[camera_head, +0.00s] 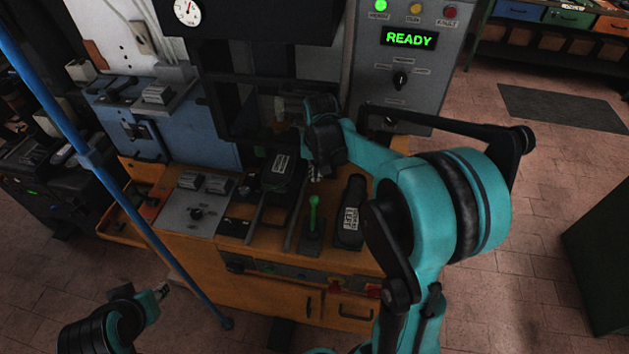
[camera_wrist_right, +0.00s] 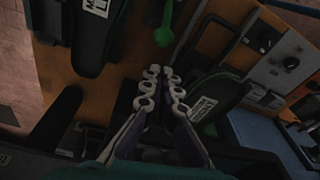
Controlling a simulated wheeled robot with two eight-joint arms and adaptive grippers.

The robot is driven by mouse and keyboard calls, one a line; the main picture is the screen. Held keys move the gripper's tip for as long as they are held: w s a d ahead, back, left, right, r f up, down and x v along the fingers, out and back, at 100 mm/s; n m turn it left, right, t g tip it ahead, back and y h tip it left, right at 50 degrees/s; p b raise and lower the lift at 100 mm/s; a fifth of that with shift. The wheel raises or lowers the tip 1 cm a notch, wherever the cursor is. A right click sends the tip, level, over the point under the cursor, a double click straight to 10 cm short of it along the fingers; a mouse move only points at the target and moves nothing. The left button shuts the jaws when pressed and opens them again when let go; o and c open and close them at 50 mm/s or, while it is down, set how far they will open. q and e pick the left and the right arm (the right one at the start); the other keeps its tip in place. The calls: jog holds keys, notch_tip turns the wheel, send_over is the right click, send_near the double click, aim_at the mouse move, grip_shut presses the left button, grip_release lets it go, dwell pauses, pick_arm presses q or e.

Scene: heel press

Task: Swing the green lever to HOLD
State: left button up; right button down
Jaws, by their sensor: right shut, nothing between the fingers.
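The green lever (camera_head: 313,213) stands upright on the wooden bench of the press, with a round knob on top. In the right wrist view its knob (camera_wrist_right: 163,36) is at the top, just beyond my fingertips and apart from them. My right gripper (camera_head: 315,174) is just behind and above the lever in the head view. Its fingers (camera_wrist_right: 163,84) are shut with nothing between them. My left gripper (camera_head: 162,289) is low at the left, away from the bench; its finger opening is too small to judge. I cannot read a HOLD mark near the lever.
A black shoe-like piece with a white label (camera_head: 350,208) lies right of the lever. Another dark labelled piece (camera_head: 282,168) lies to its left. Slim bars run beside the lever. A grey panel with a lit READY display (camera_head: 409,38) stands behind.

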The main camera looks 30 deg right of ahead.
jog(key=b, duration=0.2)
send_over(314, 214)
jog(key=w+d, duration=0.2)
jog(key=w, duration=0.2)
notch_tip(314, 214, down, 9)
jog(key=shift+w+d, duration=0.2)
jog(key=shift+r, duration=0.15)
